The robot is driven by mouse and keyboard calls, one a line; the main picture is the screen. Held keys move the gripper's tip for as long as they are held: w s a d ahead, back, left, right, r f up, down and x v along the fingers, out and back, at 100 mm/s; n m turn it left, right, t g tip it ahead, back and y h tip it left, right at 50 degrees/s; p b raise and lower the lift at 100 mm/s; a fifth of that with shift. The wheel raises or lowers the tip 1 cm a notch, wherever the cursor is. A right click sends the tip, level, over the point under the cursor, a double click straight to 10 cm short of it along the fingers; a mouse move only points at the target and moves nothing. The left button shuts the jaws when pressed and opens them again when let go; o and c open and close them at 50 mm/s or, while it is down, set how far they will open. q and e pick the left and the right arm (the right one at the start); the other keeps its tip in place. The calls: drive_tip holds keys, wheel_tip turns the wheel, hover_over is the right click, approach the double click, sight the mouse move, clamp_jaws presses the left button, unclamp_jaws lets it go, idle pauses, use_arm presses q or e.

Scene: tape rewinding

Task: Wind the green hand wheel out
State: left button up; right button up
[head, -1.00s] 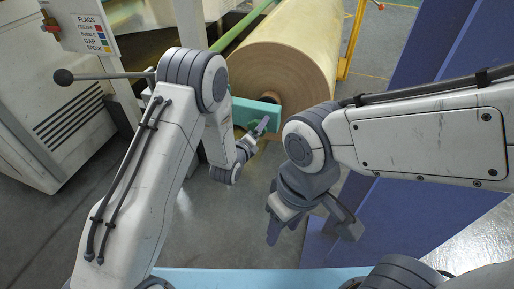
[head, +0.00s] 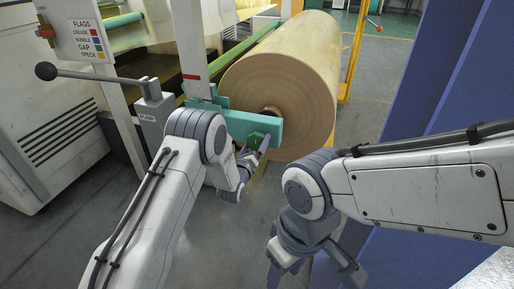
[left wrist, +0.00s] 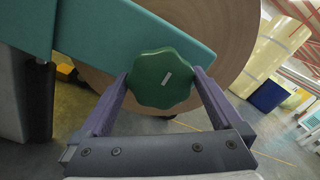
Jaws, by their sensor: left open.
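The green hand wheel (left wrist: 158,82) is a lobed knob with a small pale label, in the middle of the left wrist view. It sits at the end of a teal arm (left wrist: 125,30) in front of the big brown roll. In the head view the wheel (head: 257,139) is small and partly hidden by my left gripper (head: 256,150). My left gripper (left wrist: 161,82) is open, with one finger on each side of the wheel; contact cannot be told. My right gripper (head: 312,268) is open and empty, low in the head view, away from the wheel.
The large paper roll (head: 290,80) stands behind the teal arm. A grey box with a black-knobbed lever (head: 100,77) and a flags sign (head: 83,40) are at left. A blue panel (head: 420,90) stands at right. Grey floor lies between my arms.

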use_arm(q)
drive_tip(key=shift+w+d, duration=0.15)
drive_tip(key=shift+w, duration=0.4)
drive_tip(key=c, duration=1)
